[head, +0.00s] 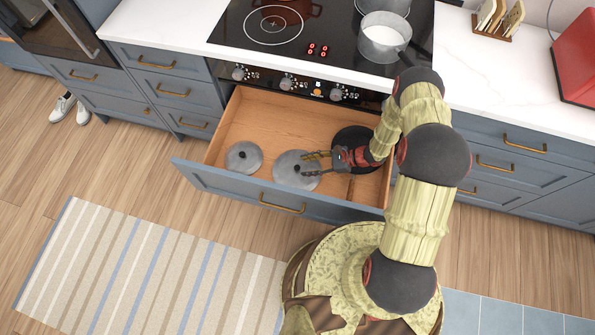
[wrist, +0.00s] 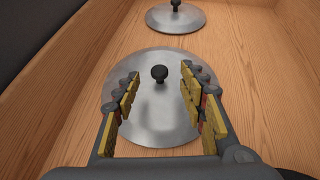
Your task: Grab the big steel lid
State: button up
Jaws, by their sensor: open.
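The big steel lid (head: 290,176) lies flat in the open drawer, near its middle, to the right of a smaller steel lid (head: 243,157). In the wrist view the big steel lid (wrist: 150,103) has a black knob at its centre. My gripper (head: 306,164) is over the right part of this lid in the head view. In the wrist view my gripper (wrist: 160,90) is open, with one finger on each side of the knob and gaps to both. The fingers hide parts of the lid's left and right sides. I cannot tell how high the fingertips are above it.
The open wooden drawer (head: 228,125) has walls around the lids. A dark round pan or lid (head: 350,140) lies at its right, partly hidden by my arm. The smaller lid (wrist: 175,17) is farther up in the wrist view. The stove (head: 330,50) stands above the drawer.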

aim_at(298, 167)
jog(key=b+x, duration=0.1)
jog(key=x, duration=0.2)
jog(key=shift+a+f, duration=0.2)
jog(key=shift+a, duration=0.15)
jog(key=shift+c, duration=1)
grip_shut()
